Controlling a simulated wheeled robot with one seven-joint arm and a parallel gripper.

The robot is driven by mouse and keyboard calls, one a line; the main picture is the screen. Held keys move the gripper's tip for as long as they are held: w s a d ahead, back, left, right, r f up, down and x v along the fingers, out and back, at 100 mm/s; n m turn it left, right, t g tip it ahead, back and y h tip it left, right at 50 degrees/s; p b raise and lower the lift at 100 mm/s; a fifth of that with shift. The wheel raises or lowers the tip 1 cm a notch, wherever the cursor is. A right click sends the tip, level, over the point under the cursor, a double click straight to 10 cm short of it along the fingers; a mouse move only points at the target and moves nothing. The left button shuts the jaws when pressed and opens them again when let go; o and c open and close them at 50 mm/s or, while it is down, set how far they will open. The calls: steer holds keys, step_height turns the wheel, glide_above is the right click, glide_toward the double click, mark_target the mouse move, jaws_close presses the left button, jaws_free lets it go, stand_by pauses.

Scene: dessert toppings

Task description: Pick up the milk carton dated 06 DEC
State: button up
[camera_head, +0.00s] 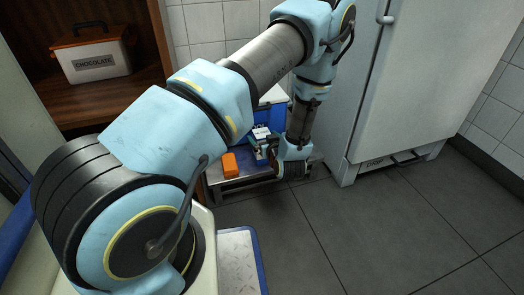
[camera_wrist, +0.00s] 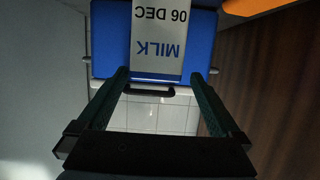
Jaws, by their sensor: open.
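The milk carton (camera_wrist: 158,38) is white with blue lettering. It shows upside down in the wrist view, reading "MILK" and "06 DEC", and its far end is cut off by the top edge. My gripper (camera_wrist: 159,75) is open, with one dark finger on each side of the carton's near end. Nothing is clamped, and I cannot tell whether either finger touches it. In the head view my gripper (camera_head: 265,150) is low beside the metal stand, and a small white and blue shape there, likely the carton (camera_head: 261,132), is partly hidden.
A blue box (camera_head: 272,97) stands behind the carton, and an orange block (camera_head: 230,163) lies to the left on the metal stand (camera_head: 240,187). A white fridge (camera_head: 425,80) is close on the right. A chocolate box (camera_head: 92,62) sits in a wooden shelf. The floor in front is clear.

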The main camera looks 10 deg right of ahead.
mark_target(260, 131)
steer(key=b+x, duration=0.1)
steer(key=x, duration=0.1)
steer(key=b+x, duration=0.1)
steer(key=x, duration=0.1)
steer(key=b+x, duration=0.1)
steer(key=x, duration=0.1)
steer(key=shift+d, duration=0.25)
steer(key=shift+w, duration=0.3)
jaws_close()
stand_by(0.4)
